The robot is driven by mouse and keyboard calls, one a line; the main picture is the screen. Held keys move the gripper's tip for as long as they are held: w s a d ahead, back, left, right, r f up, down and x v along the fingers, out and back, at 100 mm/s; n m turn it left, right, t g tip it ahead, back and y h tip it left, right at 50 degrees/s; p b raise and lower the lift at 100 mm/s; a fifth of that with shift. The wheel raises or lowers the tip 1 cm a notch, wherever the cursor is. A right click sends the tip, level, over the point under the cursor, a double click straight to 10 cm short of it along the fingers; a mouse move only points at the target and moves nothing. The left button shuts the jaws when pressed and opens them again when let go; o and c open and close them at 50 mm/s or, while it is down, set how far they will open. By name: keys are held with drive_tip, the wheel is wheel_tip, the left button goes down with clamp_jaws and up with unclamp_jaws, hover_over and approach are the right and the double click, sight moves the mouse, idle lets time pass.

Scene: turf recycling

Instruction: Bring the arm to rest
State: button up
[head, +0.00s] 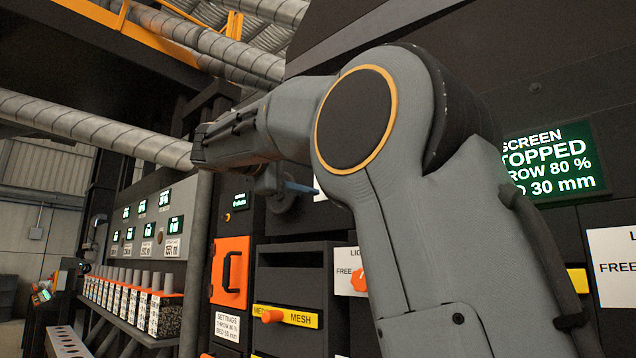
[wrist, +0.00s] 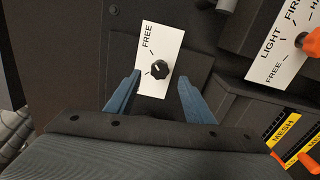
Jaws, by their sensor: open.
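My arm (head: 405,200) rises through the middle of the head view and bends at a large round joint. Its forearm reaches left toward the machine panels, so it is not folded in. My gripper (wrist: 159,78) shows in the wrist view with its two blue fingers spread apart and nothing held between them. A black knob (wrist: 159,69) on a white plate (wrist: 152,92) marked FREE appears between the fingertips. I cannot tell whether the fingers touch it. In the head view, a blue finger (head: 300,187) shows beside the forearm, and the rest of the gripper is partly hidden.
A green screen (head: 555,165) reads STOPPED at the right. An orange handle panel (head: 230,272) and a drawer with a yellow MESH label (head: 301,318) lie below the forearm. Several labelled containers (head: 135,290) line a shelf at left. Pipes (head: 95,128) run overhead.

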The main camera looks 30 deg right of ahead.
drive_tip(key=shift+s+a, duration=0.2)
drive_tip(key=shift+a, duration=0.35)
wheel_tip(320, 180, down, 33)
drive_tip(key=s+a+n+g+y+p, duration=0.1)
drive_tip(key=s+a+n+y+p, duration=0.15)
drive_tip(key=y+p, duration=0.5)
drive_tip(key=s+a+f+m+g+y+p, duration=0.2)
drive_tip(key=s+a+f+m+y, duration=0.2)
drive_tip(key=s+f, duration=0.8)
drive_tip(key=s+a+f+m+g+y+p, duration=0.2)
drive_tip(key=s+a+f+y, duration=0.3)
drive_tip(key=s+f, duration=0.8)
drive_tip(key=shift+s+a+m+g, duration=0.6)
drive_tip(key=shift+s+a+m, duration=0.2)
drive_tip(key=shift+s, duration=0.4)
drive_tip(key=shift+y, duration=0.25)
